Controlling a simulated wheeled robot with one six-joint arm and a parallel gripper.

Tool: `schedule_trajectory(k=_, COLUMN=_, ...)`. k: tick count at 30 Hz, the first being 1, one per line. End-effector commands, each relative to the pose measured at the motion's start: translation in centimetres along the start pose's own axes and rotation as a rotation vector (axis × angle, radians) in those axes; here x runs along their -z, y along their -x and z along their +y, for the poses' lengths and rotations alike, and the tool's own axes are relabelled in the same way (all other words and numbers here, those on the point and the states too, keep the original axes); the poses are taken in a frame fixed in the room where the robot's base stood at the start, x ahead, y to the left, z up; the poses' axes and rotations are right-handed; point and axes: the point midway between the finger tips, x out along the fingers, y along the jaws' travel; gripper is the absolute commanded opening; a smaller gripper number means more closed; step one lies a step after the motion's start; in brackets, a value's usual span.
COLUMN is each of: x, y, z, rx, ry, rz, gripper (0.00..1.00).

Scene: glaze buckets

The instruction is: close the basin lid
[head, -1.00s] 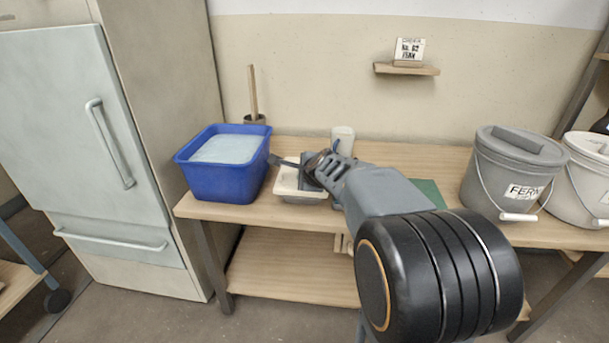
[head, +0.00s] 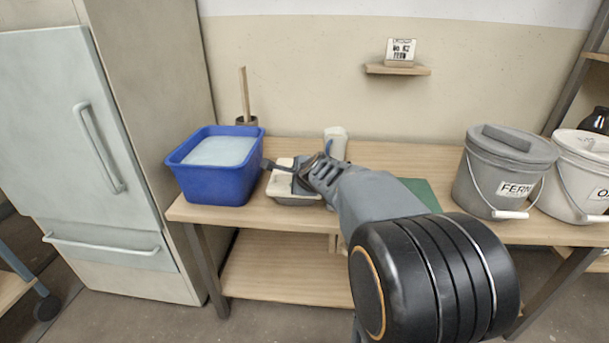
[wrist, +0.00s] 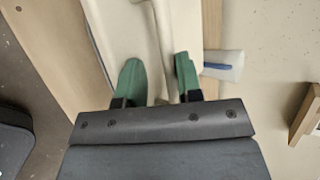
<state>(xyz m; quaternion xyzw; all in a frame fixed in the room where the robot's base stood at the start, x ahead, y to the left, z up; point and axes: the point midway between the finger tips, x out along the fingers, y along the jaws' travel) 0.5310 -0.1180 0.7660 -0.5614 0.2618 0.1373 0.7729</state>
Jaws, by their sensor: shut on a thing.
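A small cream basin (head: 293,201) with a greyish lower part stands on the bench, partly hidden by my wrist. In the wrist view a cream, smooth surface with a raised bar (wrist: 163,40), which looks like the lid and its handle, fills the space ahead of my gripper. My gripper (wrist: 158,72) has green fingers, one on each side of the bar, and is shut on it. In the head view my gripper (head: 290,170) is over the basin. The lid's edges, and whether it sits fully on the basin, cannot be told.
A blue tub (head: 212,182) with pale contents stands close left of the basin. A white cup (head: 336,140) stands behind, also in the wrist view (wrist: 225,65). A grey lidded bucket (head: 495,180) and a white bucket (head: 580,180) stand right. A wall shelf (head: 398,70) is above.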

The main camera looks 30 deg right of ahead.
Motion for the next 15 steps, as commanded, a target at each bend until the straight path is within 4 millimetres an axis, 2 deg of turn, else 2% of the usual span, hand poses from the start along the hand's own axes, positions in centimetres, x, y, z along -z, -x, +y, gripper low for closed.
schedule_trajectory(k=1, x=0.1, y=0.6, z=0.9, rx=-0.026, ry=-0.003, rz=-0.001, gripper=0.25)
schedule_trajectory(k=15, x=-0.1, y=10.2, z=-0.1, rx=-0.002, ry=-0.001, rz=-0.001, gripper=0.25)
